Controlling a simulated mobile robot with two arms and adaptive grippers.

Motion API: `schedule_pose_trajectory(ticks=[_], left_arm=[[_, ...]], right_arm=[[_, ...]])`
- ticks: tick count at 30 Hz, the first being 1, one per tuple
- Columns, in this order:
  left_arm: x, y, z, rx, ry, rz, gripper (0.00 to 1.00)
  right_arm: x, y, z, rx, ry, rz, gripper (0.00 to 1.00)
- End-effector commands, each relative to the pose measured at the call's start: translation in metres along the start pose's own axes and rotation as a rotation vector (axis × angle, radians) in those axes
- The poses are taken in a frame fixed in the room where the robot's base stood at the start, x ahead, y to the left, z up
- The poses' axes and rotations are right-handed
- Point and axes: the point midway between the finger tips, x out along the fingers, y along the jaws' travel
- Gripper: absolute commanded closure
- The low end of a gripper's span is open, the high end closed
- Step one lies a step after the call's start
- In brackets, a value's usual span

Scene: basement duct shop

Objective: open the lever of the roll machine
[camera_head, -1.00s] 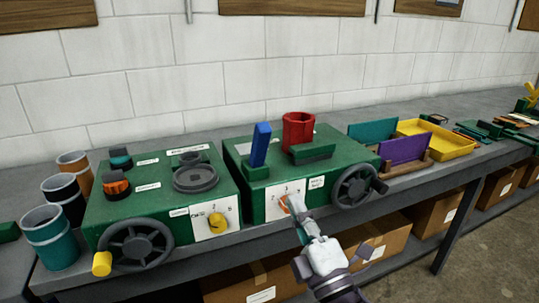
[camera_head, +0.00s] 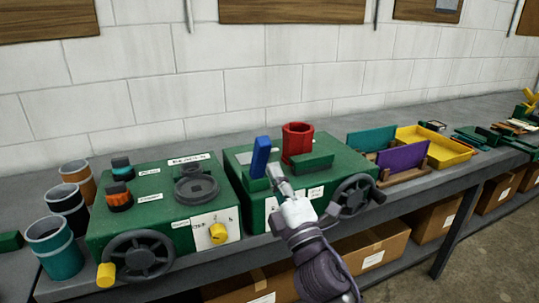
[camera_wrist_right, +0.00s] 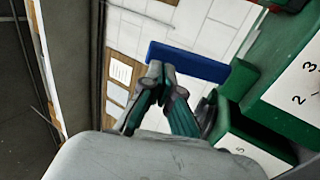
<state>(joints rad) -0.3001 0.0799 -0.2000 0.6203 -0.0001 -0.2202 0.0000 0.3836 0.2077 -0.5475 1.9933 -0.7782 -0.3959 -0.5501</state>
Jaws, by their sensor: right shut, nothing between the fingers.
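A blue lever (camera_head: 260,156) stands upright, slightly tilted, on top of the right green machine (camera_head: 336,167). It also shows in the right wrist view (camera_wrist_right: 190,62), just beyond my fingertips. My right gripper (camera_head: 279,180) is shut and empty, at the lower right of the lever and in front of the machine. Its fingertips (camera_wrist_right: 160,72) overlap the lever's edge in the wrist view; I cannot tell if they touch. My gripper and arm hide part of the machine's numbered front panel. My left gripper is not in view.
A red cylinder (camera_head: 297,141) and a green block (camera_head: 311,164) stand beside the lever. A dark handwheel (camera_head: 354,196) is on the machine's front right. Another green machine (camera_head: 150,212) with a yellow knob (camera_head: 218,233) stands left. Trays and panels lie right.

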Motion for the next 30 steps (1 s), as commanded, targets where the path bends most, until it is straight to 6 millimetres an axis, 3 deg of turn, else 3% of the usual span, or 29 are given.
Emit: schedule_pose_trajectory(ticks=[3,9,23,30], left_arm=[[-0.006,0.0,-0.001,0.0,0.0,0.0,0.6],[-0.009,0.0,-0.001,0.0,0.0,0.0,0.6],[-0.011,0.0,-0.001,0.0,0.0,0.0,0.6],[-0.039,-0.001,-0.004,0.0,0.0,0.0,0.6]], right_arm=[[0.02,0.002,0.0,-0.001,-0.001,0.001,1.0],[0.035,0.0,0.0,0.001,-0.001,0.0,1.0],[0.038,0.001,0.0,0.0,-0.001,-0.002,1.0],[0.046,0.008,0.001,0.0,-0.001,-0.047,1.0]])
